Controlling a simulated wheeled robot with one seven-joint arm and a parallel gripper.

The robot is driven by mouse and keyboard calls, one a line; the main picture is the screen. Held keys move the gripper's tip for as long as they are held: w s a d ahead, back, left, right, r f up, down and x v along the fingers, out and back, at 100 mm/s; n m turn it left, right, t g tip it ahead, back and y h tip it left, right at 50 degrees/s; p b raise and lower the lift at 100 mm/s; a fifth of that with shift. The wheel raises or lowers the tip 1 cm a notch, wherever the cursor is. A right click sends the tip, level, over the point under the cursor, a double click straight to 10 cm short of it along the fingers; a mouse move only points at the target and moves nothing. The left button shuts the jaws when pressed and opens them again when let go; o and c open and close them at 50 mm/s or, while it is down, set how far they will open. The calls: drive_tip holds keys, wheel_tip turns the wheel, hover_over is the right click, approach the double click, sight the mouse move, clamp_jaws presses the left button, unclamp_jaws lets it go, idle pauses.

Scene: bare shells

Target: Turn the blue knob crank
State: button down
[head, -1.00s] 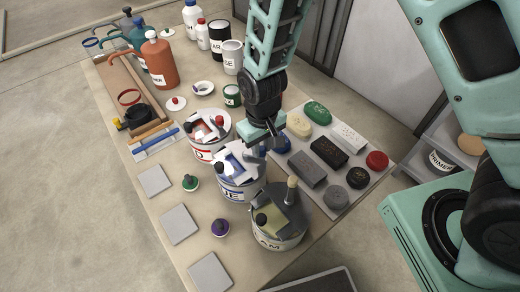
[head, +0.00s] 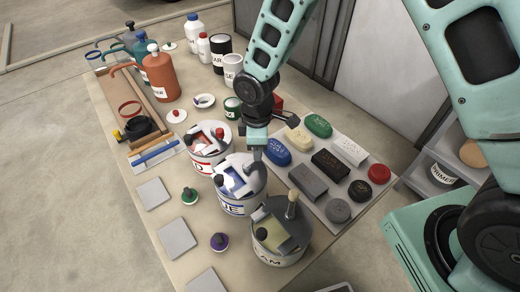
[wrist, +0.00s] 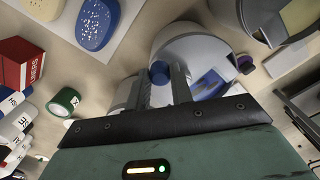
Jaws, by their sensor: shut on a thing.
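The blue-labelled tin (head: 232,206) stands in the middle of the row of tins, with a pale crank plate and a blue patch on its top. In the wrist view its round grey-white top (wrist: 195,45) lies beyond my fingers. The blue knob (wrist: 159,71) shows between the fingertips in the wrist view; in the head view my gripper hides it. My gripper (head: 257,155) reaches down over the far right rim of the blue tin. Its fingers (wrist: 163,80) are closed around the knob.
A red-labelled tin (head: 206,163) and a cream tin (head: 283,257) with an upright wooden handle stand close on either side. A tray (head: 315,209) of soaps and blocks lies to the right. Bottles stand at the back. Pale square tiles (head: 152,194) line the left edge.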

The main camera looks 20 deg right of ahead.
drive_tip(key=n, duration=0.1)
drive_tip(key=w+n, duration=0.1)
drive_tip(key=n, duration=0.1)
drive_tip(key=shift+a, duration=0.35)
drive_tip(key=shift+w+a+n+p, duration=0.15)
drive_tip(key=shift+a+n+p, duration=0.1)
drive_tip(key=shift+n, duration=0.5)
drive_tip(key=shift+w+a+n+p, duration=0.15)
drive_tip(key=shift+n+p, duration=0.1)
drive_tip(key=shift+n, duration=0.5)
drive_tip(key=c, duration=1.2)
unclamp_jaws()
drive_tip(key=shift+c, duration=0.2)
drive_tip(key=shift+r, duration=0.1)
wheel_tip(320, 180, up, 17)
drive_tip(key=b, duration=0.2)
drive_tip(key=shift+r, duration=0.1)
